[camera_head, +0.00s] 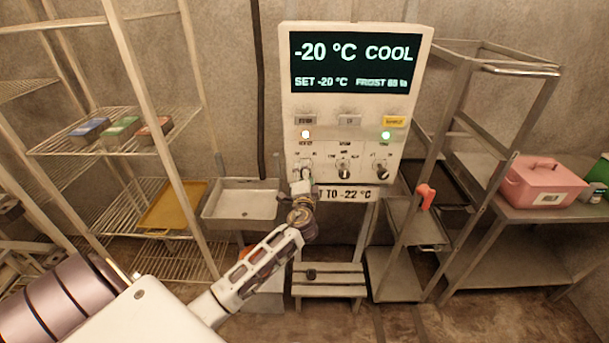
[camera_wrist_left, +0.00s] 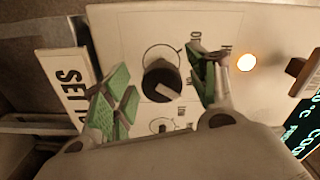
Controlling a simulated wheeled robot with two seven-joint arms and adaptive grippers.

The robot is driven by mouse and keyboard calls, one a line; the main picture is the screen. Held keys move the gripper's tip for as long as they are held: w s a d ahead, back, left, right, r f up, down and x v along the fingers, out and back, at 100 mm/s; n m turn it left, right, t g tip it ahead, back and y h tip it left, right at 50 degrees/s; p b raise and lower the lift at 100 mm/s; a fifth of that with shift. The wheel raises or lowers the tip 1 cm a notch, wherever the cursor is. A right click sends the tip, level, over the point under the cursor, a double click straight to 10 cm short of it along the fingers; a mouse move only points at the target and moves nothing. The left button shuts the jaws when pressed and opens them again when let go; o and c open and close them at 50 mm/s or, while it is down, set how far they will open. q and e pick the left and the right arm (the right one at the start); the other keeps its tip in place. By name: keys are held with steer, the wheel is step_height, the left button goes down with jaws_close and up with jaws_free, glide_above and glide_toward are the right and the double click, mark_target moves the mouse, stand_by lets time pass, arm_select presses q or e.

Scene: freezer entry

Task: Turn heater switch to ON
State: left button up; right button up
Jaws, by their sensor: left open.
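The control panel (camera_head: 350,110) is a pale upright box with a dark display reading "-20 °C COOL". Several controls sit below it, with print too small to read surely. The left black knob (camera_wrist_left: 162,80) is under a lit white lamp (camera_head: 306,134); in the wrist view it has a pale mark on its face. My left gripper (camera_head: 302,182) reaches the panel's lower left and mostly hides this knob in the head view. In the wrist view the green-padded fingers (camera_wrist_left: 160,76) stand open on either side of the knob, with visible gaps. My right gripper is in neither view.
A middle knob (camera_head: 344,173) and right knob (camera_head: 382,171) are beside my gripper. A sign (camera_head: 345,194) ending "TO -22 °C" hangs below. A sink (camera_head: 241,203) and wire shelves are left; a metal rack (camera_head: 510,70) and pink box (camera_head: 541,184) are right.

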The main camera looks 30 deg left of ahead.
arm_select(q)
steer(key=v, duration=1.1)
steer(key=shift+s+d, duration=0.2)
stand_by(0.5)
